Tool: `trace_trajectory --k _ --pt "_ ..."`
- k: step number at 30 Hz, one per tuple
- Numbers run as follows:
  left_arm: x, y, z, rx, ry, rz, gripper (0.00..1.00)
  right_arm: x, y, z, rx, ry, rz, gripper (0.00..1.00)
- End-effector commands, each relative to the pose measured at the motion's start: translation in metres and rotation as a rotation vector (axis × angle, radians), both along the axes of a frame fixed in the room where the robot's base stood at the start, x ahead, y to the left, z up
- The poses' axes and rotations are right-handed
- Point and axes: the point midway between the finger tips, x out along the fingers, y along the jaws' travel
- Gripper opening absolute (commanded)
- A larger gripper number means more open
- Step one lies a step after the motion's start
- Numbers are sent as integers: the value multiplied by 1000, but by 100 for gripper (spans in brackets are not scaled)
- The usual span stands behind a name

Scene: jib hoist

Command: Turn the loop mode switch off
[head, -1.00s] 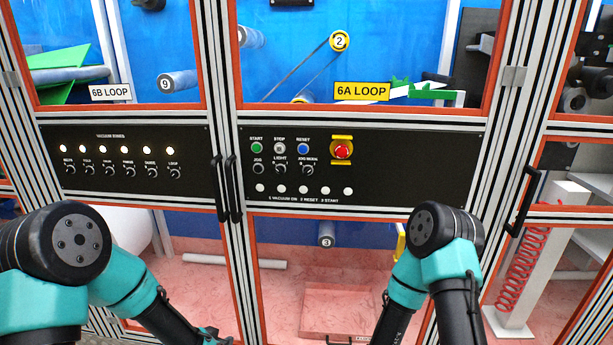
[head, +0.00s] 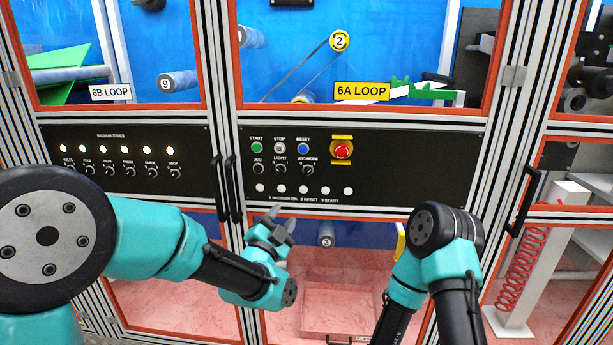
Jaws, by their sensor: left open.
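The black left control panel (head: 100,190) has a row of rotary switches. The one labelled LOOP (head: 174,170) is at its right end, below a lit lamp (head: 170,150). The right panel (head: 420,165), under the yellow 6A LOOP sign (head: 361,91), holds another rotary switch with a small mode label (head: 308,169). The exact knob angles are too small to tell. My left gripper (head: 282,219) is open and empty, fingers pointing up, below the right panel's lower left part, apart from the switches. My right gripper is out of view.
Two black vertical door handles (head: 226,190) stand between the panels, near my left gripper. The right panel also carries a red emergency button (head: 342,151), a green START button (head: 257,148), and several white buttons. My right forearm is below this panel.

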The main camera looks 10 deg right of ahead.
Motion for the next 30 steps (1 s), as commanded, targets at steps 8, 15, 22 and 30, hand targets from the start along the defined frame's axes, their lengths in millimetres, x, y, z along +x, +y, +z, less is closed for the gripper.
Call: trace_trajectory --k 8,15,22,30 --pt "17 -11 5 -1 1 0 43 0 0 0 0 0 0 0" --pt "47 -30 15 -1 2 0 43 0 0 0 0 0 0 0" --pt "77 -49 25 -1 2 0 43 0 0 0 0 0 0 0" --pt "109 -70 35 -1 2 0 43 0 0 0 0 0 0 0"
